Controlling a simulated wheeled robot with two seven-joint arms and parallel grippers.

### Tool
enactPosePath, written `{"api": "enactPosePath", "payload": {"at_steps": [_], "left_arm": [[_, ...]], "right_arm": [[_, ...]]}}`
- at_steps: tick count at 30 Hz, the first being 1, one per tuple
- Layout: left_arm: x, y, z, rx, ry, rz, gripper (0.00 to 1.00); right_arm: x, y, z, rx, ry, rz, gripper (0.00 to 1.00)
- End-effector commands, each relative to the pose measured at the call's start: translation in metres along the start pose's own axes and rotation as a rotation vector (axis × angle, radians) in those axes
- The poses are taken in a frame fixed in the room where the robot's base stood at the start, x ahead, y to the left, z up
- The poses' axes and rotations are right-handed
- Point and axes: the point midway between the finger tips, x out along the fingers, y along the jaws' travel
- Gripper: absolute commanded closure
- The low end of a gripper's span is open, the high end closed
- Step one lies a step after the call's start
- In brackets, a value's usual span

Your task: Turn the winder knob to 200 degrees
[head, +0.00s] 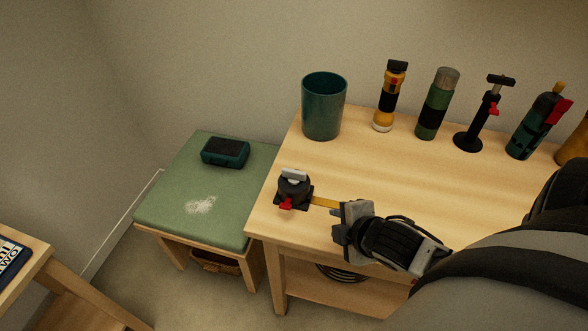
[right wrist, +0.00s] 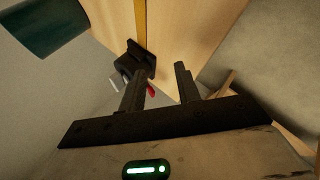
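The winder (head: 294,188) is a small black block at the left front corner of the wooden table. A light grey knob (head: 293,176) sits on its top, and a red pointer or lever (head: 286,204) sticks out at its front. A yellow strip runs from it to the right. My right gripper (head: 342,227) is right of the winder, apart from it, with the strip's end beside it. In the right wrist view the two fingers (right wrist: 160,70) are spread with nothing held; the winder (right wrist: 132,62) shows beyond the left finger, partly hidden. My left gripper is not in view.
A dark green cup (head: 323,108) stands behind the winder. A yellow flashlight (head: 390,98), a green flask (head: 437,105) and other upright tools line the table's back. A green padded stool (head: 170,205) with a dark box (head: 225,152) stands left. The table's middle is clear.

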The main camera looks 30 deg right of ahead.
Motion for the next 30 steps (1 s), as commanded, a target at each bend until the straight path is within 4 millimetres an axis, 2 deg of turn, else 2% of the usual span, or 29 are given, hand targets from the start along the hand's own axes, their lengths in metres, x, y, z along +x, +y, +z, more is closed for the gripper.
{"api": "enactPosePath", "payload": {"at_steps": [5,8,9,12,16,18,21,25,30], "left_arm": [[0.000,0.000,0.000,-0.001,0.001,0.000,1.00],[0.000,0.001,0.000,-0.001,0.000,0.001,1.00],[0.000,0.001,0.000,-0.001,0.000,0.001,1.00],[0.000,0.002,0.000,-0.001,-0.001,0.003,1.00],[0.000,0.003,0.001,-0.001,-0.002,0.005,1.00],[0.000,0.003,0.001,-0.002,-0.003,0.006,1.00],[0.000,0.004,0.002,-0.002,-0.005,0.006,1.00],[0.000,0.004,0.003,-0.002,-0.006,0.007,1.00],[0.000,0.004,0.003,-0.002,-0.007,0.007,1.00]], "right_arm": [[0.018,0.031,0.025,-0.483,0.075,0.160,0.67],[0.025,0.056,0.039,-0.871,0.136,0.293,0.67],[0.026,0.066,0.043,-1.049,0.165,0.357,0.67],[0.022,0.087,0.052,-1.472,0.241,0.524,0.67],[0.010,0.105,0.058,-1.871,0.325,0.720,0.67],[0.004,0.110,0.059,-2.007,0.359,0.802,0.67],[-0.002,0.114,0.061,-2.120,0.389,0.879,0.67],[-0.003,0.116,0.058,-2.162,0.400,0.916,0.67],[0.006,0.117,0.048,-2.159,0.396,0.920,0.67]]}}
